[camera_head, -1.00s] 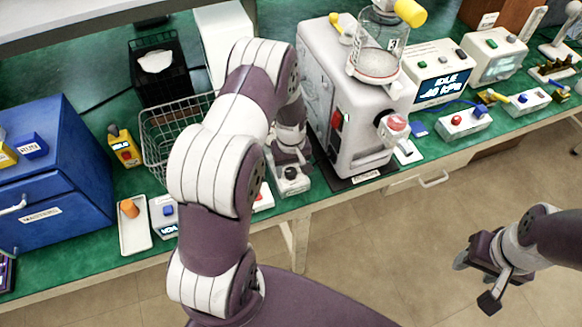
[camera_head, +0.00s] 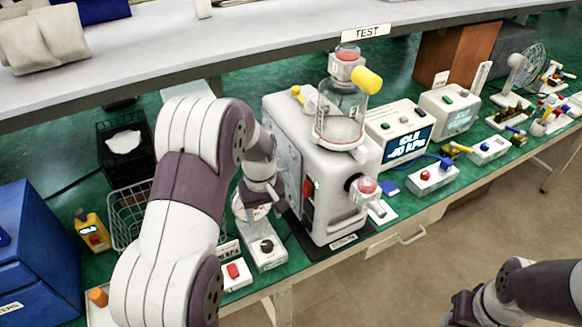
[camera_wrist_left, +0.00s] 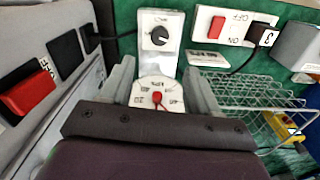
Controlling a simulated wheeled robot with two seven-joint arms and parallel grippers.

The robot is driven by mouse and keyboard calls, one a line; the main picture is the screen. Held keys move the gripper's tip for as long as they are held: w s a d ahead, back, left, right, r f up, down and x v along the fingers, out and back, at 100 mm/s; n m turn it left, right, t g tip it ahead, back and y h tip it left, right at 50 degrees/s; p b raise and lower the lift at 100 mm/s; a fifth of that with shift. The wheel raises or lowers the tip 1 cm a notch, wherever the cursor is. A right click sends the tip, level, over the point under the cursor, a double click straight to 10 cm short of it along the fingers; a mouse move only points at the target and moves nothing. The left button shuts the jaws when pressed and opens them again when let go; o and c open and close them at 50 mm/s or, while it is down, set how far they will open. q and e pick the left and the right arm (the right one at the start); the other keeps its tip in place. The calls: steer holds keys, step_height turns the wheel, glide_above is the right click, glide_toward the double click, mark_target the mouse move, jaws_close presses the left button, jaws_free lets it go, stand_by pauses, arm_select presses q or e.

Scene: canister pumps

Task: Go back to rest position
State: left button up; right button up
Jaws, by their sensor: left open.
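My left arm comes in from the left in the head view, its gripper (camera_head: 255,200) beside the left side of the white pump (camera_head: 330,175). In the left wrist view the left gripper (camera_wrist_left: 162,82) is open. A white dial with a red centre (camera_wrist_left: 150,92) shows between its fingers; I cannot tell whether they touch it. Beyond it is a white box with a black knob (camera_wrist_left: 158,38), also in the head view (camera_head: 266,250). My right gripper (camera_head: 465,308) is at the bottom right, away from the bench, its fingers cut off or unclear.
A wire basket (camera_wrist_left: 245,90) stands close beside the left gripper. A red rocker switch (camera_wrist_left: 28,95) is on the pump's side. A white switch box (camera_head: 236,273) sits near the bench edge. A grey shelf (camera_head: 230,45) runs above the bench. Open floor (camera_head: 440,250) lies in front.

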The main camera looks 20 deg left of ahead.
arm_select(q)
steer(key=s+d+r+m, duration=0.2)
steer(key=s+d+m, duration=0.2)
steer(key=s, duration=0.3)
steer(key=s+d+r+m+t, duration=0.1)
steer(key=s+d+r+m, duration=0.2)
steer(key=s, duration=0.4)
steer(key=shift+d+m, duration=0.9)
steer(key=shift+d, duration=0.05)
steer(key=shift+s, duration=0.1)
stand_by(0.6)
